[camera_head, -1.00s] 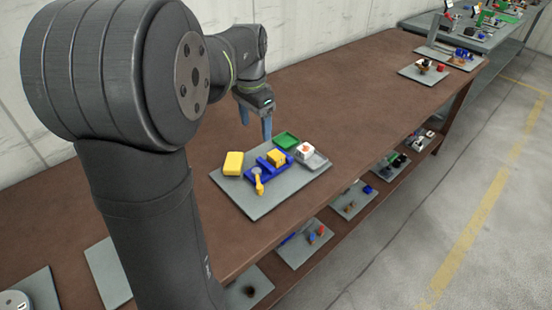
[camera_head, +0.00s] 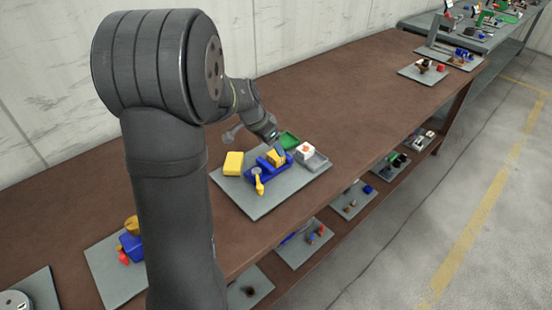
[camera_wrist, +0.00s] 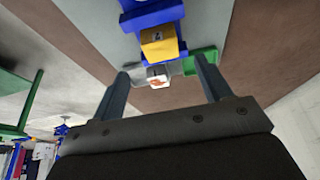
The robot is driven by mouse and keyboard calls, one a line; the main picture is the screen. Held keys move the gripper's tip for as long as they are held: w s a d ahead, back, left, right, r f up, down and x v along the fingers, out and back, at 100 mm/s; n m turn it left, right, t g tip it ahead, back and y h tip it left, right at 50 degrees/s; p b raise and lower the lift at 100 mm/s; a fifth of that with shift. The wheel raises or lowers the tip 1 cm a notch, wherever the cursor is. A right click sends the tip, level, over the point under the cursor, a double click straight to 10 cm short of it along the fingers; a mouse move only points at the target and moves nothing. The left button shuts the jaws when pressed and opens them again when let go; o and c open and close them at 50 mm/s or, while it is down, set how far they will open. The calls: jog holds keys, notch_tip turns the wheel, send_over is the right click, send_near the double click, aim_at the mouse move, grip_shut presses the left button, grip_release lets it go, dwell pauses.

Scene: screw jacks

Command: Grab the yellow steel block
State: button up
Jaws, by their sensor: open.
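A yellow block (camera_head: 275,157) sits in the blue screw jack (camera_head: 254,174), partly hidden by my gripper in the head view. The same yellow block (camera_wrist: 158,44) shows in the wrist view, just beyond my fingertips and roughly centred between them. A second, plain yellow block (camera_head: 233,163) lies on the grey board, left of the jack. My gripper (camera_head: 278,143) is tilted and hangs over the jack's far side. In the wrist view its two fingers (camera_wrist: 160,68) are spread with nothing gripped. Whether a finger touches anything cannot be told.
A green tray (camera_head: 288,141) lies behind the jack. A white block with an orange mark (camera_head: 304,149) stands in a grey tray (camera_head: 316,162) to the right. A yellow crank (camera_head: 259,186) sticks out in front. The brown table right of the grey board (camera_head: 262,207) is clear.

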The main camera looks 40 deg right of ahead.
aim_at(275, 155)
jog(key=shift+x, duration=3)
jog(key=shift+w+r, duration=0.1)
jog(key=shift+w, duration=0.05)
jog(key=c, duration=1.4)
